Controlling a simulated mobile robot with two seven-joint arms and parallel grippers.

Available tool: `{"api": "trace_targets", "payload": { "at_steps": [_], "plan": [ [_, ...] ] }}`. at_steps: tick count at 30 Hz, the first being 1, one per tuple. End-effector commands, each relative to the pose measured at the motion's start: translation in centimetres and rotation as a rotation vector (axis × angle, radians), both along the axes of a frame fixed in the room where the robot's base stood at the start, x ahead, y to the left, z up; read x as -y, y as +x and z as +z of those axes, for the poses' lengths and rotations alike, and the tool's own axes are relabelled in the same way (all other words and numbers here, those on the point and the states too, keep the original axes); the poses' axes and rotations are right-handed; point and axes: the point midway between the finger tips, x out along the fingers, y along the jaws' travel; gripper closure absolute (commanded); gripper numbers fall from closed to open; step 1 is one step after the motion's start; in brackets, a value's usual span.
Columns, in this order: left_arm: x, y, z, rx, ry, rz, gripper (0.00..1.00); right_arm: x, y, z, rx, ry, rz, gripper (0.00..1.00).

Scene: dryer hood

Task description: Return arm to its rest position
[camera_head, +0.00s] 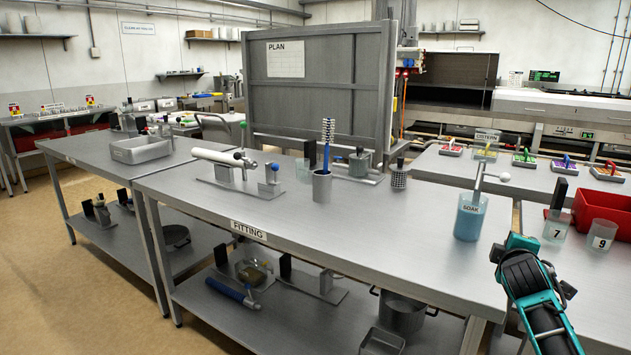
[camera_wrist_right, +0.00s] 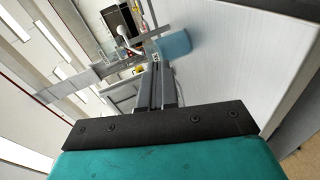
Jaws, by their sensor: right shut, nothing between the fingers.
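My right arm (camera_head: 535,295) comes in at the lower right of the head view, beside the front right corner of the fitting table (camera_head: 420,232). It is teal and black, and its fingers cannot be made out there. In the right wrist view, my right gripper (camera_wrist_right: 158,66) has its two dark fingers together with nothing between them. Beyond the fingertips is a blue beaker, the SOAK beaker (camera_head: 470,218), which also shows in the right wrist view (camera_wrist_right: 173,44). A rod with a white ball end stands in it. My left gripper is not in view.
Clear cups marked 7 (camera_head: 556,228) and 9 (camera_head: 601,237) and a red bin (camera_head: 604,212) stand right of my arm. A brush stands in a grey cup (camera_head: 322,186) on the fitting table. The table's front middle is bare. A grey PLAN board (camera_head: 310,95) rises behind.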

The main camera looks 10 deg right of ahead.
Motion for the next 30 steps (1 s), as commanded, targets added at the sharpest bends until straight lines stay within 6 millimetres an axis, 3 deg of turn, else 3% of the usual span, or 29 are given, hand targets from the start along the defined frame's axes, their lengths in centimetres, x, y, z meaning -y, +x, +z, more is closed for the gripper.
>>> {"api": "trace_targets", "payload": {
  "at_steps": [1, 5, 8, 12, 15, 18, 22, 25, 30],
  "plan": [
    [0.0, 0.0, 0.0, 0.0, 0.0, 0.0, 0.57, -1.7, -0.7, -2.6, -0.006, 0.04, 0.031, 1.0],
    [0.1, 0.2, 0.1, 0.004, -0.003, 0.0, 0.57, -6.5, -3.1, -8.6, 0.0, 0.183, 0.108, 1.0],
    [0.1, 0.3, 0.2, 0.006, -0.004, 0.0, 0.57, -10.8, -6.3, -13.4, 0.0, 0.334, 0.16, 1.0],
    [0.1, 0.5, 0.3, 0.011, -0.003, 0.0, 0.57, -17.1, -12.1, -19.3, -0.008, 0.585, 0.204, 1.0],
    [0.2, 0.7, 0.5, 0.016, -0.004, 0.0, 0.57, -21.3, -16.9, -22.4, -0.019, 0.781, 0.203, 1.0],
    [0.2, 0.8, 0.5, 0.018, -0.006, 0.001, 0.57, -24.9, -21.6, -24.3, -0.027, 0.97, 0.178, 1.0],
    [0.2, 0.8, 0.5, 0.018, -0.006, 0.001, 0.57, -28.2, -26.4, -25.4, -0.032, 1.168, 0.129, 1.0],
    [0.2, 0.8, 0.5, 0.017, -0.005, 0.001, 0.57, -29.7, -28.6, -25.6, -0.032, 1.262, 0.097, 1.0],
    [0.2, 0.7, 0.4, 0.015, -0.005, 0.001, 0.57, -30.6, -29.8, -25.6, -0.028, 1.32, 0.076, 1.0]
  ]
}}
